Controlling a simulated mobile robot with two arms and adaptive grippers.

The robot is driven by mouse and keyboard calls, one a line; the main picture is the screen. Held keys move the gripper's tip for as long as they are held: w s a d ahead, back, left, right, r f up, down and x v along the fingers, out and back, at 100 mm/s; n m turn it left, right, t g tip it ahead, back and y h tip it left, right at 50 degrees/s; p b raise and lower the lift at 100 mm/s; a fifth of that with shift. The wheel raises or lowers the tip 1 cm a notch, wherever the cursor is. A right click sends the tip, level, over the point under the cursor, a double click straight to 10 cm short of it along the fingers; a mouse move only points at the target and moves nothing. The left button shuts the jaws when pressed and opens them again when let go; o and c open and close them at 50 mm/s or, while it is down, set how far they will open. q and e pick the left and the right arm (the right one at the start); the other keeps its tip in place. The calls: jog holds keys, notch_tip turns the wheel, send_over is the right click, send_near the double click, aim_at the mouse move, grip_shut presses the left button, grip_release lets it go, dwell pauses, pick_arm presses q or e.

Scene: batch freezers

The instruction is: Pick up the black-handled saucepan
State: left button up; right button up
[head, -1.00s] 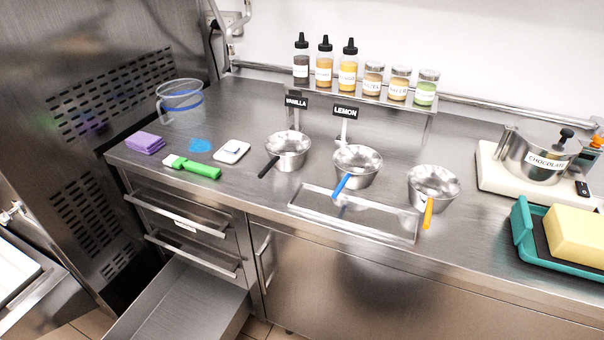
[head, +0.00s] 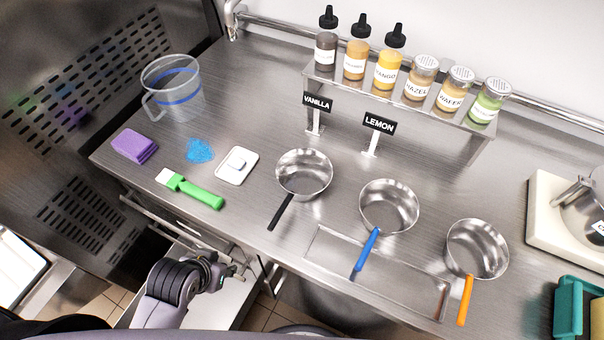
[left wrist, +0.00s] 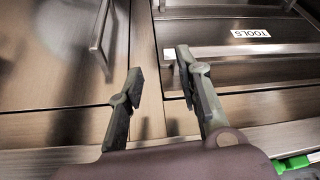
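The black-handled saucepan (head: 304,172) stands on the steel counter, its black handle (head: 281,212) pointing toward the counter's front edge. My left gripper (head: 226,272) is in front of and below the counter edge, to the lower left of the handle, apart from it. In the left wrist view its two fingers (left wrist: 160,92) are spread apart with nothing between them. That view faces cabinet fronts and a drawer labelled TOOLS; the saucepan is not visible there. My right gripper is not in view.
A blue-handled pan (head: 389,204) and an orange-handled pan (head: 477,247) stand to the right, by a shallow tray (head: 330,243). A green-handled brush (head: 200,192) and white scale (head: 237,166) are on the left. The VANILLA sign (head: 317,103) stands behind.

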pick_arm(q)
jog(key=w+d+r+t+h, duration=0.2)
jog(key=r, duration=0.5)
jog(key=w+d+r+t+h+p, duration=0.1)
jog(key=r+t+h, duration=0.15)
jog(key=r, duration=0.35)
jog(key=w+d+r+t+h, duration=0.1)
jog(key=w+d+r+t, duration=0.15)
jog(key=r, duration=0.45)
jog(key=p, duration=0.1)
send_near(279, 169)
jog(key=x, duration=0.4)
jog(key=shift+d+r, duration=0.2)
jog(key=shift+r, duration=0.05)
jog(key=shift+w+d+f+p, duration=0.2)
jog(key=shift+w+f+p, duration=0.1)
jog(key=shift+w, duration=0.15)
jog(key=p+x, duration=0.1)
jog(key=x, duration=0.2)
jog(key=shift+w, duration=0.45)
jog(key=shift+w+d+f, duration=0.3)
jog(key=shift+w+f, duration=0.05)
jog(key=shift+w, duration=0.1)
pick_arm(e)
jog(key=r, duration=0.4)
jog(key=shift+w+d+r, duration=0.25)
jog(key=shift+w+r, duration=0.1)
